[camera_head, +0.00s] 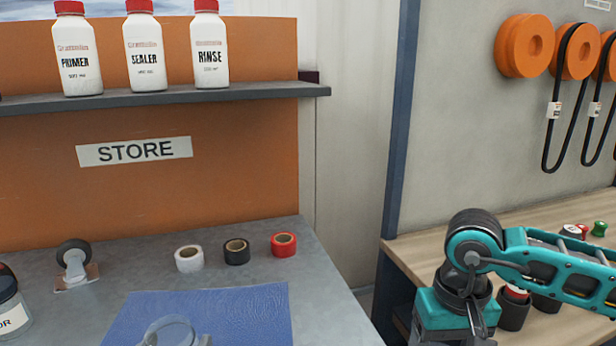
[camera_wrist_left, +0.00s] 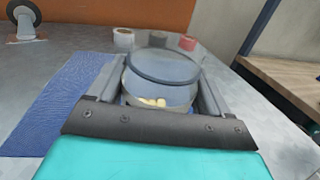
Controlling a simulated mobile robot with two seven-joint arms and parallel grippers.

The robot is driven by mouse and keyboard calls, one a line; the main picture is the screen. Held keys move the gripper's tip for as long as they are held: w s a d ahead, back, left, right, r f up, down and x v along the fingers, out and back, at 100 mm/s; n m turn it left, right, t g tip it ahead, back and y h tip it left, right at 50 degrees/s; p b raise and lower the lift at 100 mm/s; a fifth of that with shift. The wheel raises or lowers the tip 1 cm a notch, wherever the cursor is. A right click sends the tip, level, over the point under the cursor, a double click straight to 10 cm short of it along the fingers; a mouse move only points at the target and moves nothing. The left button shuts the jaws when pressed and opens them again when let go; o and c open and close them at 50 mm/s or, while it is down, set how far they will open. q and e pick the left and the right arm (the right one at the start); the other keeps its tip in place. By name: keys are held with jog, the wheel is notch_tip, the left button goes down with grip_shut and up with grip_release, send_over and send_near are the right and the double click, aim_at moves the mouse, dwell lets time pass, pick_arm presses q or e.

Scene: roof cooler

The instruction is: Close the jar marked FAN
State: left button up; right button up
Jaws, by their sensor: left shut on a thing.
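A clear round jar (camera_wrist_left: 160,88) with a dark ring around its top sits between the fingers of my left gripper (camera_wrist_left: 158,80), which is shut on it. Pale yellow pieces (camera_wrist_left: 150,102) show inside the glass. In the head view only the jar's clear round top (camera_head: 170,326) shows, at the bottom edge, over the blue mat (camera_head: 255,312). No FAN marking shows on it, and I cannot tell whether a lid is on it. My right arm shows at the right, but its gripper is out of view.
Another jar (camera_head: 12,318) with a label ending in "OR" stands at the far left, near a caster wheel (camera_head: 75,262). White (camera_head: 189,259), black (camera_head: 236,251) and red (camera_head: 284,244) tape rolls stand behind the mat. A shelf (camera_head: 200,94) with bottles hangs above.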

pick_arm(q)
jog(key=s+d+m+g+h, duration=0.1)
jog(key=d+m+g+h, duration=0.3)
jog(key=d+m+h, duration=0.4)
jog(key=d+r+h, duration=0.1)
jog(key=d+h, duration=0.2)
jog(key=d, duration=0.3)
jog(key=shift+h, duration=0.3)
jog(key=shift+d, duration=0.1)
pick_arm(e)
jog(key=a+r+n, duration=0.3)
jog(key=a+r, duration=0.4)
jog(key=a, duration=0.5)
jog(key=a+r+n, duration=0.4)
jog(key=a+r, duration=0.3)
jog(key=a, duration=0.5)
jog(key=shift+s+r, duration=0.2)
jog(key=shift+s, duration=0.2)
jog(key=shift+f, duration=0.2)
jog(key=shift+f, duration=1.85)
